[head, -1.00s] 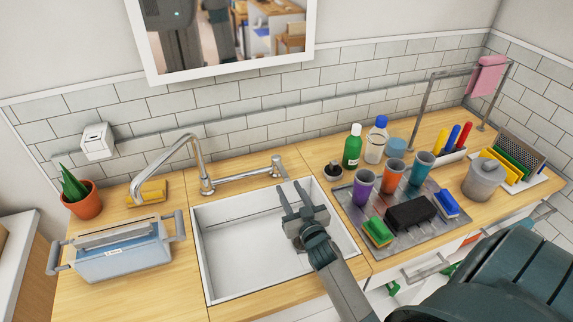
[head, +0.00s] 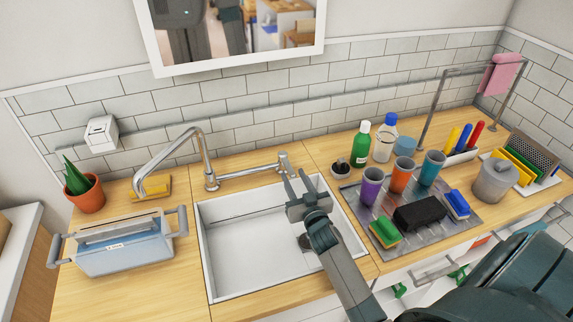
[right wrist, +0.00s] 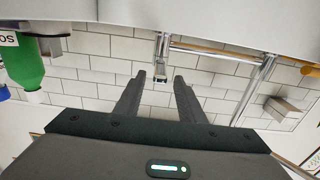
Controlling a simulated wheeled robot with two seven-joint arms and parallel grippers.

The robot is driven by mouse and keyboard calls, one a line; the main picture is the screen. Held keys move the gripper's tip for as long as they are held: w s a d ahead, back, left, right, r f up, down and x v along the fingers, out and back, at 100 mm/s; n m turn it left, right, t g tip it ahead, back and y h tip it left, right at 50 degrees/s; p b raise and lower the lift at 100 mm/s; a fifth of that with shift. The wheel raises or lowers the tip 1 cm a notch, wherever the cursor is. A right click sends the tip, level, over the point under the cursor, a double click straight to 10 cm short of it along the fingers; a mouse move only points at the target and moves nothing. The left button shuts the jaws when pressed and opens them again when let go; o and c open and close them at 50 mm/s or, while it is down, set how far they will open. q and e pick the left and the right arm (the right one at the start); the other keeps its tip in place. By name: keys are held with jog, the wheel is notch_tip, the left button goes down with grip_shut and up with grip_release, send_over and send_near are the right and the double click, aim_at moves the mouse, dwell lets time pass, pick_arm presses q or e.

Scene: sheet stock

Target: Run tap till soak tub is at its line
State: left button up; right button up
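The soak tub (head: 125,252) is a pale blue, translucent box with grey handles, standing on the counter left of the sink. Its line and water level cannot be made out. The chrome tap (head: 208,172) has its curved spout reaching left, with its end above the counter behind the tub; no stream shows. The tap's handle (head: 283,163) is at the right end of its pipe. My right gripper (head: 296,183) is open and empty, in front of the handle and apart from it. In the right wrist view the handle (right wrist: 162,68) shows between the fingertips. My left gripper is out of view.
The white sink (head: 250,245) is empty below my right arm. A yellow sponge (head: 152,187) and potted plant (head: 84,192) stand behind the tub. Right of the sink, a dark scrubber (head: 340,168), green bottle (head: 357,146) and a tray (head: 383,208) with cups and sponges crowd the counter.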

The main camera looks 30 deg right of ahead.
aim_at(284, 158)
jog(key=b+x, duration=0.2)
jog(key=x, duration=0.6)
jog(key=shift+w+f+b, duration=0.1)
jog(key=shift+b, duration=0.2)
grip_shut()
